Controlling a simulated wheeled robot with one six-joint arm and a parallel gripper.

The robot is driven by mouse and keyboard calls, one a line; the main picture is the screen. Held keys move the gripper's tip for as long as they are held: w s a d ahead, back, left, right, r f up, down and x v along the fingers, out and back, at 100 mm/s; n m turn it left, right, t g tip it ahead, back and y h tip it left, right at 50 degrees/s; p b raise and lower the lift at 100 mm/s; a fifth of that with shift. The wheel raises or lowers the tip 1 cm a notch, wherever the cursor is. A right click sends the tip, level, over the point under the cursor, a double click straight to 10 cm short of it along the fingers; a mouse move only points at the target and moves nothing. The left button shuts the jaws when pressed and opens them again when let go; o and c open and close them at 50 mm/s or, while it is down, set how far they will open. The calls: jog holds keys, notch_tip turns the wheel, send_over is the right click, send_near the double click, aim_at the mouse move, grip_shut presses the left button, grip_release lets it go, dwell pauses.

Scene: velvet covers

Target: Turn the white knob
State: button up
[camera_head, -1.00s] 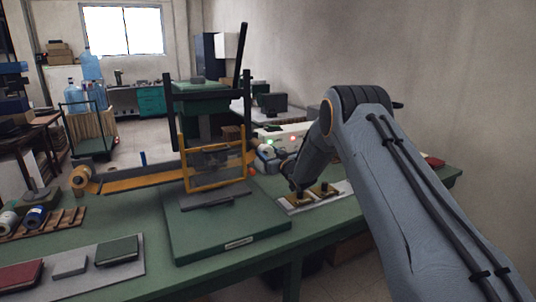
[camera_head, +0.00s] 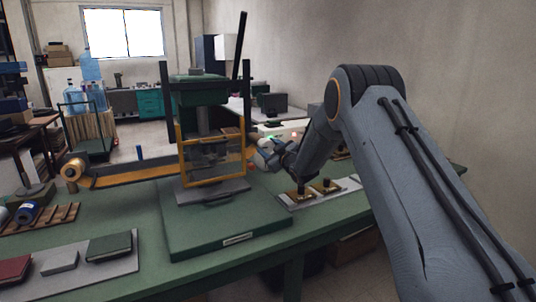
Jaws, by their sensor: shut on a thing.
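A pale control box (camera_head: 285,130) with a small green light and a small red light stands behind the press on the green bench. The white knob (camera_head: 265,146) appears as a small pale round shape at the box's front left, partly covered by my gripper. My gripper (camera_head: 270,157) is at the knob, with its jaws shut on it. The fingers are small and dark here, so their exact grip and the knob's angle cannot be made out. My arm reaches in from the right and hides part of the box.
The green press (camera_head: 205,92) with its yellow guard frame (camera_head: 180,160) stands close left of my gripper. Stamping blocks on a pale tray (camera_head: 345,187) lie below my forearm. Books on a grey board (camera_head: 80,270) lie front left.

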jog(key=n+b, duration=0.4)
jog(key=shift+f, duration=0.2)
jog(key=shift+r+n+b, duration=0.1)
jog(key=shift+n+b, duration=1.05)
jog(key=shift+n, duration=0.15)
jog(key=o, duration=1)
jog(key=shift+o, duration=0.2)
jog(key=b+v, duration=0.1)
jog(key=v, duration=0.6)
jog(key=shift+s, duration=0.35)
